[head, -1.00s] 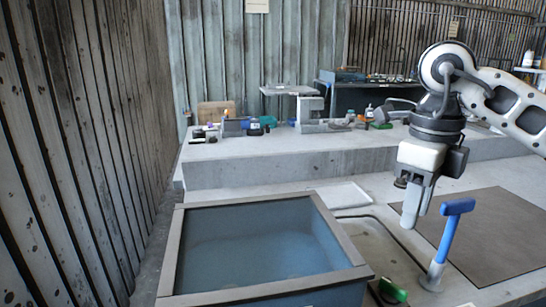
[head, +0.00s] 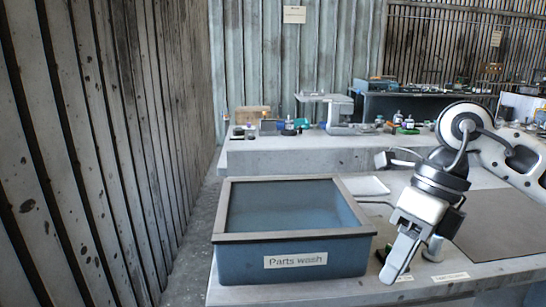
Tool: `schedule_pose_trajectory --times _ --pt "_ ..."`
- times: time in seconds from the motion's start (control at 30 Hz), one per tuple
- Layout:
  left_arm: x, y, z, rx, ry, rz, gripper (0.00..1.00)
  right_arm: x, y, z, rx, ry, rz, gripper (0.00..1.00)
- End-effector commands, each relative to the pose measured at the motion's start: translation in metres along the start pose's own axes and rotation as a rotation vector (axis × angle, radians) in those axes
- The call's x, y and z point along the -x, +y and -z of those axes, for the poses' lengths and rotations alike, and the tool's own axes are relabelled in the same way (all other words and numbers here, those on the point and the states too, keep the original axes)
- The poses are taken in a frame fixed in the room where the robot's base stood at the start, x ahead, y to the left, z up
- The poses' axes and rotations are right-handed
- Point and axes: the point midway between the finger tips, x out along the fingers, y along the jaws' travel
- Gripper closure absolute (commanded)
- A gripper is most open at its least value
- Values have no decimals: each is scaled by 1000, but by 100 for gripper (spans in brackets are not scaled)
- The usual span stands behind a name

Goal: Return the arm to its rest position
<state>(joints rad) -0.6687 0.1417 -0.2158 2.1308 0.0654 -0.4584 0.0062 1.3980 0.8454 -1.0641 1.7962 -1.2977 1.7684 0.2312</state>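My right arm comes in from the right edge. No held object is visible at the fingertips. My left gripper is not in view.
The blue tank (head: 240,262) labelled "Parts wash" stands at the front of the bench. A dark mat (head: 500,225) covers the right side. Small tools and bottles line the raised ledge (head: 290,155). A plank wall (head: 110,150) stands at left.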

Motion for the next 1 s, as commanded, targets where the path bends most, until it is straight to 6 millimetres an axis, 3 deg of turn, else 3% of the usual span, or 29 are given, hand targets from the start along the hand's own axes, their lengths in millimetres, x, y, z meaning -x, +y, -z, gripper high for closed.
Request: schedule_pose_trajectory --times 0.17,0.3,0.4,0.53,0.67,0.77,0.87,1.0 --pt "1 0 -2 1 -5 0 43 -45 51 -23 55 -89 -288 66" --pt "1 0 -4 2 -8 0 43 -70 110 -44 38 -218 -636 66" --pt "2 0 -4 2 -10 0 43 -72 151 -61 -54 -350 -954 66" --pt "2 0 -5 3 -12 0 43 -58 169 -82 -294 -535 -1338 66" --pt "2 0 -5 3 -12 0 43 -51 142 -96 -662 -711 -1652 66" --pt "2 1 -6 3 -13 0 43 -66 100 -96 -1026 -826 -1825 66" --pt "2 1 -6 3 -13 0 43 -104 52 -80 -1452 -914 -1920 66" --pt "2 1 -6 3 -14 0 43 -184 2 -29 -2071 -960 -1903 66"
